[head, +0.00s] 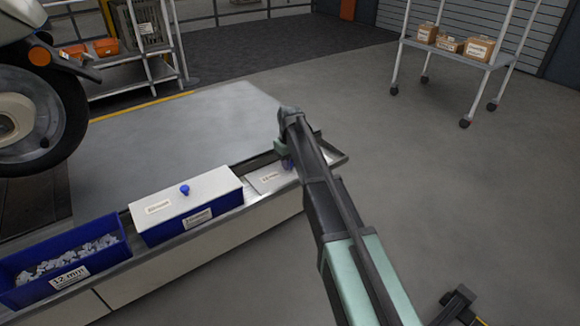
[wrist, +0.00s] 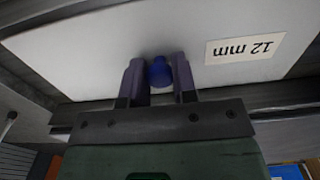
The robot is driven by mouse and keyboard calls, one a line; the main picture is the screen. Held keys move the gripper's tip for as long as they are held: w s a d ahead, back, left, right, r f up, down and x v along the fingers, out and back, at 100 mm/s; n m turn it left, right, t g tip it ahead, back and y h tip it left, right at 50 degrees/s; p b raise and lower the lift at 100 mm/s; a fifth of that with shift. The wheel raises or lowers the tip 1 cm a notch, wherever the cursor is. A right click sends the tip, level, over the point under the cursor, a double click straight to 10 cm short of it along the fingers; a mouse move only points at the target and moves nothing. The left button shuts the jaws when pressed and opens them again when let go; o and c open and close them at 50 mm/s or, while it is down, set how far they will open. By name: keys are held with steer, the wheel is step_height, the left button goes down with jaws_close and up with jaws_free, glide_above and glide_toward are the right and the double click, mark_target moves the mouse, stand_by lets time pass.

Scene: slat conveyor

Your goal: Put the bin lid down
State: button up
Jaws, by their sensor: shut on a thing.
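The bin lid is a white plate with a "12 mm" label and a blue knob. In the wrist view my gripper (wrist: 159,75) is shut on the blue knob (wrist: 159,72) of the lid (wrist: 100,50). The open blue 12 mm bin (head: 65,262) at the left holds many small grey parts.
A blue bin (head: 190,221) with its own white lid (head: 188,203) and blue knob stands between the open bin and my gripper. A wheel (head: 40,120) is at the upper left. A wheeled rack with boxes (head: 455,52) stands far back right.

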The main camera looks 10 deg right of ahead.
steer(key=shift+f, duration=0.15)
steer(key=o, duration=0.9)
steer(key=shift+o, duration=0.2)
step_height(320, 180, up, 13)
steer(key=p, duration=1.2)
steer(key=s+m, duration=0.4)
steer(key=s, duration=2.8)
steer(key=shift+f+m, duration=0.25)
steer(key=shift+m, duration=0.15)
